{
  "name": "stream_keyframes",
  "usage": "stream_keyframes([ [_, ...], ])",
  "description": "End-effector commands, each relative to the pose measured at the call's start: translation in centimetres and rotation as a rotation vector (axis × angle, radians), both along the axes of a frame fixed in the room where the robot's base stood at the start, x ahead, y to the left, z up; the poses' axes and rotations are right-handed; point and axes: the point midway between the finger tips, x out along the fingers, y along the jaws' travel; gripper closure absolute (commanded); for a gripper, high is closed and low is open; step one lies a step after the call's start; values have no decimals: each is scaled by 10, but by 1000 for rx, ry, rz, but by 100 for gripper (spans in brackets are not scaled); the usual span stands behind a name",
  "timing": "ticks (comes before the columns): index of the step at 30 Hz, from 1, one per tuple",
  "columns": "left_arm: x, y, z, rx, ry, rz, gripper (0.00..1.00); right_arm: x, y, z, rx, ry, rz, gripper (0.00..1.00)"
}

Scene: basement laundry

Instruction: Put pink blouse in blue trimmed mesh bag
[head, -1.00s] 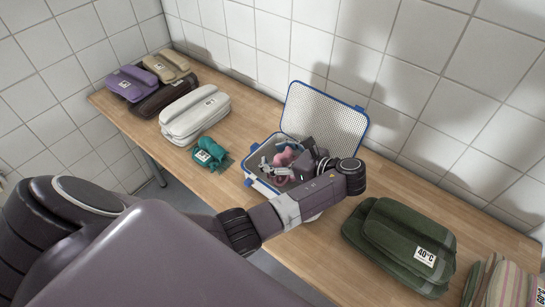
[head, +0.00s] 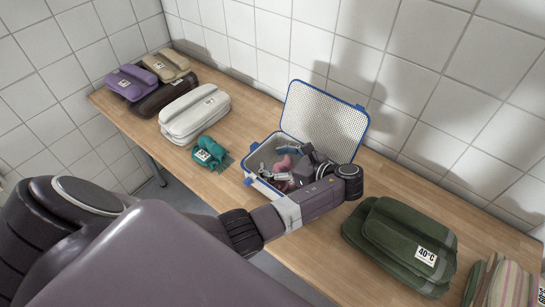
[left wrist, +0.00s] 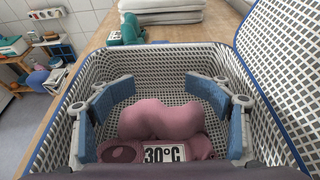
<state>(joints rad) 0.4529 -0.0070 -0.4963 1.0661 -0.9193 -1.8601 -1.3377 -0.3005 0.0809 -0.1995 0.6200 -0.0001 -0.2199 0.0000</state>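The pink blouse (head: 286,163) is a folded bundle with a 30°C label, lying inside the blue trimmed mesh bag (head: 262,187). In the left wrist view the blouse (left wrist: 160,120) rests low between the white mesh walls of the bag (left wrist: 190,62). The bag's lid stands open toward the wall. My left gripper (head: 268,166) reaches down into the bag. Its blue-padded fingers are spread wide on both sides of the blouse, with gaps visible in the left wrist view (left wrist: 165,100). My right gripper is not in view.
Left of the bag lie a teal bundle (head: 210,153), a white stack (head: 193,115), and purple (head: 135,82), brown (head: 165,94) and beige (head: 167,66) bundles. A green labelled pile (head: 395,243) lies to the right. The tiled wall is close behind the wooden table (head: 310,250).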

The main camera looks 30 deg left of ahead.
Motion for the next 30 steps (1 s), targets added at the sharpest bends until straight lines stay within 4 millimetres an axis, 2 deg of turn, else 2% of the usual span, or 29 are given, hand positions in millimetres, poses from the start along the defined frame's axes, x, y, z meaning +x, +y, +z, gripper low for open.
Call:
stream_keyframes([
  [1, 0, 0, 0, 0, 0, 0, 27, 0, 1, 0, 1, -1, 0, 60],
  [4, 0, 0, 0, 0, 0, 0, 16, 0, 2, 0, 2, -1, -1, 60],
  [5, 0, 0, 0, 0, 0, 0, 15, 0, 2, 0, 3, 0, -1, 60],
  [14, 0, 0, 2, 1, -1, 0, 15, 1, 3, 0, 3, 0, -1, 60],
  [18, 0, 1, 15, 1, -3, 0, 15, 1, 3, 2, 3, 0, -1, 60],
  [24, -2, -38, 26, -2, 0, -3, 15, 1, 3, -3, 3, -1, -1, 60],
  [30, -4, -63, 38, 0, -1, -2, 15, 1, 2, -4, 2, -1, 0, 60],
])
